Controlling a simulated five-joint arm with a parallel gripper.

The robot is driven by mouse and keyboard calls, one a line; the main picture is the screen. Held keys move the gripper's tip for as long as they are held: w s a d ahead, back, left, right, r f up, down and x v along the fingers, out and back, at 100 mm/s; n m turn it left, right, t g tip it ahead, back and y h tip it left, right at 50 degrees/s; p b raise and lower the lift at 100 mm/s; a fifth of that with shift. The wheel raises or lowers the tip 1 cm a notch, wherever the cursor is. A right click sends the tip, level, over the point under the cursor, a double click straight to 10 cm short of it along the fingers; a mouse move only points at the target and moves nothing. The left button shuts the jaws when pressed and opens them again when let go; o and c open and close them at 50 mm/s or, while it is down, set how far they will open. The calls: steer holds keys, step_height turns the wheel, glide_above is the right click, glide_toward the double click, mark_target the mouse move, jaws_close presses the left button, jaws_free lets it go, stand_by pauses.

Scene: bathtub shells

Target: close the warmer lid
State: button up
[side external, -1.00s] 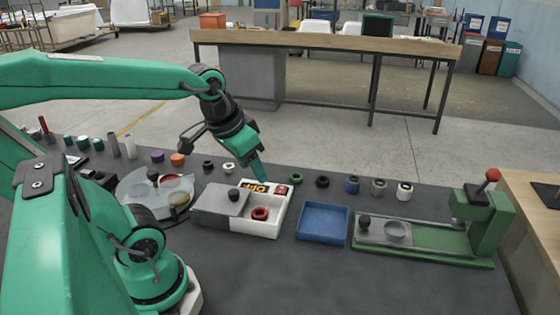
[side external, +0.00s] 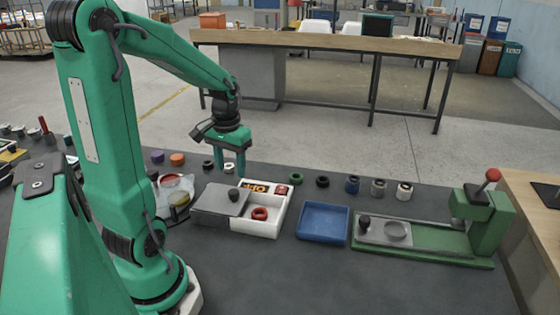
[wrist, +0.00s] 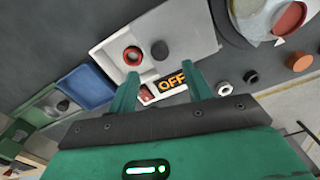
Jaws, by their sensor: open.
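The warmer is a white box (side external: 263,230) with a grey lid (side external: 212,200) carrying a black knob (side external: 233,195). The lid covers the left part; the right part is uncovered and shows a red ring (side external: 260,214) inside. An OFF display (side external: 255,188) and a red button (side external: 281,190) sit at the back edge. In the wrist view the lid (wrist: 182,27), knob (wrist: 159,50) and ring (wrist: 132,56) show beyond my fingertips. My gripper (side external: 230,170) is open and empty, pointing down behind the lid and apart from it; it also shows in the wrist view (wrist: 160,80).
A blue tray (side external: 322,223) stands right of the warmer, then a green press (side external: 440,240) with a red-knobbed lever. Several small rings and cylinders, such as an orange one (side external: 177,159), line the back. A round dish (side external: 178,196) lies left. The front bench is clear.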

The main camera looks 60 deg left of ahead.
mark_target(234, 192)
steer(key=shift+f, duration=3.9)
steer(key=shift+w+d, duration=0.1)
jaws_close()
